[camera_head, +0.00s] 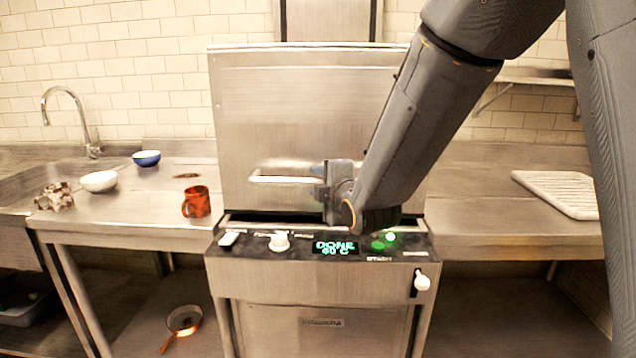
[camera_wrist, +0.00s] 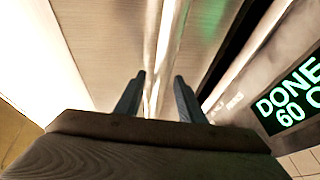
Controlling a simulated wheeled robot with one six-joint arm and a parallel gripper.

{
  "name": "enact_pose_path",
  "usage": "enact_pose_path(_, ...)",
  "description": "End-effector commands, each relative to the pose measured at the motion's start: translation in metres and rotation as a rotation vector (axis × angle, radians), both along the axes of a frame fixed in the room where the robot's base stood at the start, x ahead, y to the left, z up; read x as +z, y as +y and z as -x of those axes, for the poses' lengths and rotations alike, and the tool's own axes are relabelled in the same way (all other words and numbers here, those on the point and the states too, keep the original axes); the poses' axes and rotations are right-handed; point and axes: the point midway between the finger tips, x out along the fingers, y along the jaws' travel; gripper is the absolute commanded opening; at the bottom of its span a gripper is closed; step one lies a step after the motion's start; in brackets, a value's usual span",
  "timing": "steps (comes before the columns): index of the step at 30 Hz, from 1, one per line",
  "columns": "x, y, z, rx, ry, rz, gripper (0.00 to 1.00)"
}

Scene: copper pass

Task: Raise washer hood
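The washer hood (camera_head: 300,110) is a big brushed-steel box front standing low over the washer, with a dark strip between its lower edge and the control panel. Its pale horizontal bar handle (camera_head: 285,179) runs across the lower front. My gripper (camera_head: 322,182) is at the right part of the handle; my forearm hides the hood's lower right. In the wrist view, my gripper (camera_wrist: 158,98) has its two fingers apart, with the handle bar (camera_wrist: 167,55) running between them. I cannot tell whether either finger touches the bar.
The washer's control panel (camera_head: 270,241) has a knob, lit green lights and a display (camera_head: 335,248) reading DONE 60 C. Left counter holds an orange mug (camera_head: 196,202), a white bowl (camera_head: 99,181) and a blue bowl (camera_head: 146,158). A white ribbed board (camera_head: 560,192) lies on the right counter.

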Motion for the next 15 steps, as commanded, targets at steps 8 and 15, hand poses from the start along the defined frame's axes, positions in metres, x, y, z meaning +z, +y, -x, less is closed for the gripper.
enact_pose_path(8, -0.0001, -0.0002, 0.0002, 0.000, 0.000, 0.000, 0.15)
enact_pose_path(15, -0.0001, -0.0003, 0.0002, 0.000, 0.000, 0.000, 0.00)
